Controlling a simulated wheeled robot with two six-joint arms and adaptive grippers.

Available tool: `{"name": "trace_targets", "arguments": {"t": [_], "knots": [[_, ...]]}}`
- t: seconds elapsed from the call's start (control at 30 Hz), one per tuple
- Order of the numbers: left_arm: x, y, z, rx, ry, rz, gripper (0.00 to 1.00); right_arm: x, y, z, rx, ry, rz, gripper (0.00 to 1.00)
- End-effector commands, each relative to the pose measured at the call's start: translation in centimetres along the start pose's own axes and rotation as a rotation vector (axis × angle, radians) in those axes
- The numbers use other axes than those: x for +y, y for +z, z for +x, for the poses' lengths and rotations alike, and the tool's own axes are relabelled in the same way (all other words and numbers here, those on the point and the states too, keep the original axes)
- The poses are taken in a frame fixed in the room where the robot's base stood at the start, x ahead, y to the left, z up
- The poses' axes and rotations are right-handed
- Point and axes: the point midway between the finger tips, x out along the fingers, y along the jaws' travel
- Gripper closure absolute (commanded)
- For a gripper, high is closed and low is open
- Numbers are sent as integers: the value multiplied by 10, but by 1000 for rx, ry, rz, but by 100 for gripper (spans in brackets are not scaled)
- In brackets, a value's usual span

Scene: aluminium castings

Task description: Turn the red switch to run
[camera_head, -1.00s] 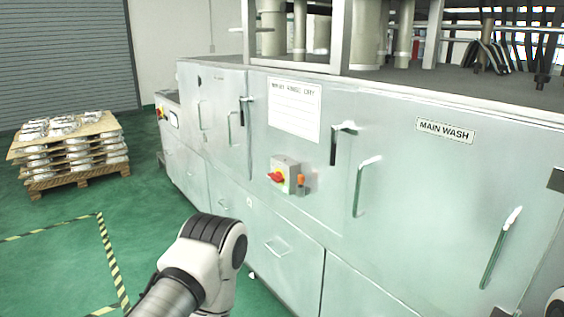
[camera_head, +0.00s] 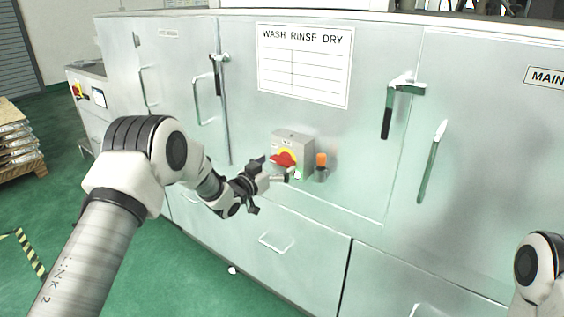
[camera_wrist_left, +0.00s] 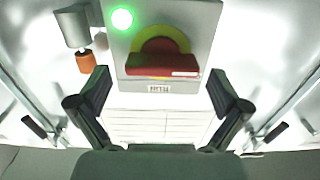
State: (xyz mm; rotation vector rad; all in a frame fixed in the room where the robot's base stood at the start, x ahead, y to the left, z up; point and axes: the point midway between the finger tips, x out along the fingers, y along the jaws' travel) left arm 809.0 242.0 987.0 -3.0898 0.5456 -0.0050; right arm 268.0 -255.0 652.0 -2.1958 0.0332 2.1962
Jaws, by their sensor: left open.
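The red switch (camera_head: 284,159) sits on a yellow disc on the front of a small grey box on the machine. In the left wrist view, the red switch handle (camera_wrist_left: 160,66) lies crosswise, with a pale mark near its right end. My left gripper (camera_head: 272,172) is open and empty in front of the box. In the left wrist view, its two fingers (camera_wrist_left: 158,88) stand apart to either side below the handle, not closed on it. The lettering around the switch is too small to read. My right gripper is out of view.
An orange-topped fitting (camera_head: 321,160) stands beside the box, close to my gripper. A green light (camera_wrist_left: 122,19) glows on the box. Door handles (camera_head: 432,160) stick out from the washing machine front (camera_head: 350,195). Green floor (camera_head: 150,270) is open in front.

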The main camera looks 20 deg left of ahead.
Motion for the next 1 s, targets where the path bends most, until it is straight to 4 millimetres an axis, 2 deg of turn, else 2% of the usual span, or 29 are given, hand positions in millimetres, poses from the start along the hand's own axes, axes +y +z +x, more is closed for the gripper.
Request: {"name": "trace_targets", "arguments": {"t": [0.03,0.17,0.43,0.5,0.6,1.0], "knots": [[0,-1,9,0,1,1,0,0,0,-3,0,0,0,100],[0,1,23,-2,0,-1,0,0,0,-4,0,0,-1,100],[0,1,26,-3,-1,-2,0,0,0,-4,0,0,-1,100],[0,2,26,-3,-1,-2,25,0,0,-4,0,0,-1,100],[0,2,26,-3,-1,-2,56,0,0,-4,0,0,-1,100],[0,3,26,-4,-1,28,56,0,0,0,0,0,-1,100]]}}
